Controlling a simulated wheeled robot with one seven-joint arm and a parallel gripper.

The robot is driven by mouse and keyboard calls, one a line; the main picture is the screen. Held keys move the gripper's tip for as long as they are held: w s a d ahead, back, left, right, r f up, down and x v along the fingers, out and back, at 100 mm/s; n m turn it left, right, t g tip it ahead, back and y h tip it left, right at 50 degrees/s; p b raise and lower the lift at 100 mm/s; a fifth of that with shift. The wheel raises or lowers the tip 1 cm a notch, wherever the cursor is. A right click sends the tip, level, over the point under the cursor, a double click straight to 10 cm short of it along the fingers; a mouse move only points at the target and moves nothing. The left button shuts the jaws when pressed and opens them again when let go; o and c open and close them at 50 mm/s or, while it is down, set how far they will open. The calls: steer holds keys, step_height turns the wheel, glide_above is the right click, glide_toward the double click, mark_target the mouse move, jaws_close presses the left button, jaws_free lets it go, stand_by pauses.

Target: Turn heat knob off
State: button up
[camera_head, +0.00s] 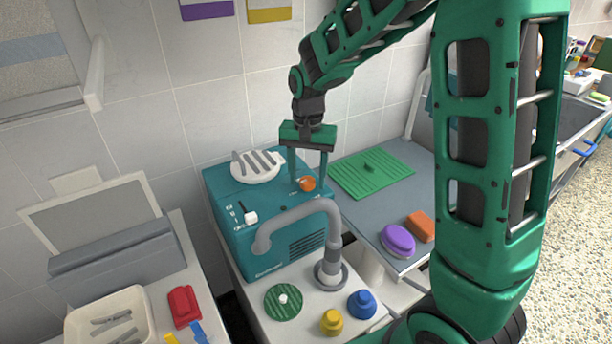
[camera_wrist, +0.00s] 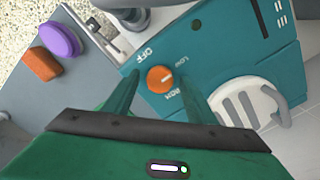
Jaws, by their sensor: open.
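The orange heat knob (camera_head: 307,184) is on top of a teal dryer box (camera_head: 240,210) against the wall. In the wrist view the knob (camera_wrist: 160,79) is ringed by the labels OFF, LOW and HIGH. I cannot surely tell which label it points at. My gripper (camera_head: 308,188) is open and points down over the box, one finger on each side of the knob. In the wrist view my gripper (camera_wrist: 160,76) also shows its two fingers straddling the knob. I cannot tell whether they touch it.
A grey curved hose (camera_head: 300,215) arches in front of the box. A white vented cap (camera_head: 257,166) and a white slider (camera_head: 250,217) are on the box. A green mat (camera_head: 371,172), a purple brush (camera_head: 398,240) and an orange block (camera_head: 421,226) lie to the right.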

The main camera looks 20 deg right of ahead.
steer(key=c, duration=1)
steer(key=shift+c, duration=0.2)
steer(key=shift+n, duration=0.5)
steer(key=n, duration=1.2)
steer(key=shift+n, duration=0.4)
steer(key=shift+w+r+n, duration=0.1)
steer(key=shift+n, duration=1.9)
steer(key=shift+d, duration=0.1)
